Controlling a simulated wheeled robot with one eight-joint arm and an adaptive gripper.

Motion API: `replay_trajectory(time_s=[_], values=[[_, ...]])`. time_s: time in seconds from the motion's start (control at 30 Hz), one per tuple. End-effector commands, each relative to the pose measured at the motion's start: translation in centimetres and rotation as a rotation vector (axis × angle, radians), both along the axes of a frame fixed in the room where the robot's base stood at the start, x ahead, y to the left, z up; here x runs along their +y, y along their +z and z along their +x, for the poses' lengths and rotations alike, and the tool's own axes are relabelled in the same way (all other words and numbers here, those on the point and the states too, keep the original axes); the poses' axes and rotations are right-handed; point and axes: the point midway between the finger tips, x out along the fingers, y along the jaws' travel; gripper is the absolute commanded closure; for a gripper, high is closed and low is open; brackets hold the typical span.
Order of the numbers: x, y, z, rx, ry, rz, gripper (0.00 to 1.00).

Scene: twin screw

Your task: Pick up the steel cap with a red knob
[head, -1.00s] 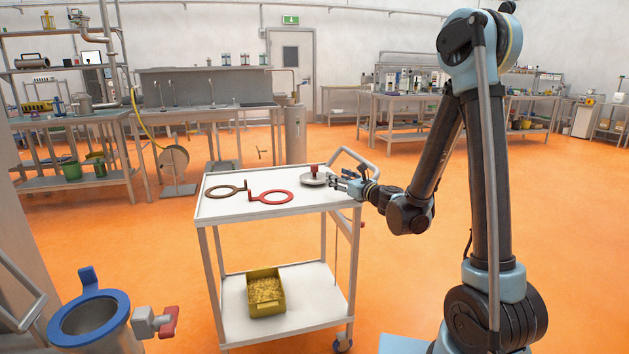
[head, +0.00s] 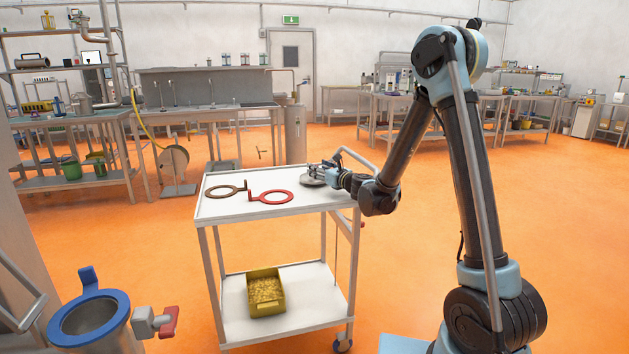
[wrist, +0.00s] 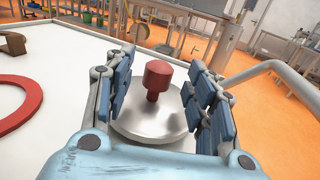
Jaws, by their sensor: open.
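The steel cap (wrist: 150,122) is a round, shiny disc lying on the white cart top, with a red knob (wrist: 158,78) standing upright at its middle. In the head view the cap (head: 312,181) is at the right part of the cart top, and my gripper hides its knob. My gripper (wrist: 162,85) is open, with blue-padded fingers on the left and right of the knob. A gap shows between the knob and each finger. In the head view my gripper (head: 325,170) is low over the cap, reaching in from the right.
A red ring with a handle (head: 270,197) and a brown one (head: 227,191) lie left of the cap on the cart top (head: 228,209). The cart's push handle (head: 358,156) rises behind my gripper. A yellow bin (head: 266,291) stands on the lower shelf.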

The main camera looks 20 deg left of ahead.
Motion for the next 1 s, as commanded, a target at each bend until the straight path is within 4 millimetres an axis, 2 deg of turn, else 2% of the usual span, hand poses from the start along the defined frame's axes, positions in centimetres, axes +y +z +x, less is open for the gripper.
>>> replay_trajectory(time_s=[0.2, 0.43, 0.47, 0.67, 0.7, 1.0], values=[[2.2, 0.1, 1.7, -0.001, 0.000, 0.001, 0.50], [2.4, 0.2, 1.9, -0.001, 0.000, 0.001, 0.50], [2.4, 0.2, 1.9, -0.001, 0.000, 0.001, 0.52], [2.4, 0.2, 1.9, -0.001, 0.000, 0.001, 0.97], [2.4, 0.2, 1.9, -0.001, 0.000, 0.001, 1.00], [2.3, 0.2, 1.8, -0.001, 0.000, 0.001, 1.00]])
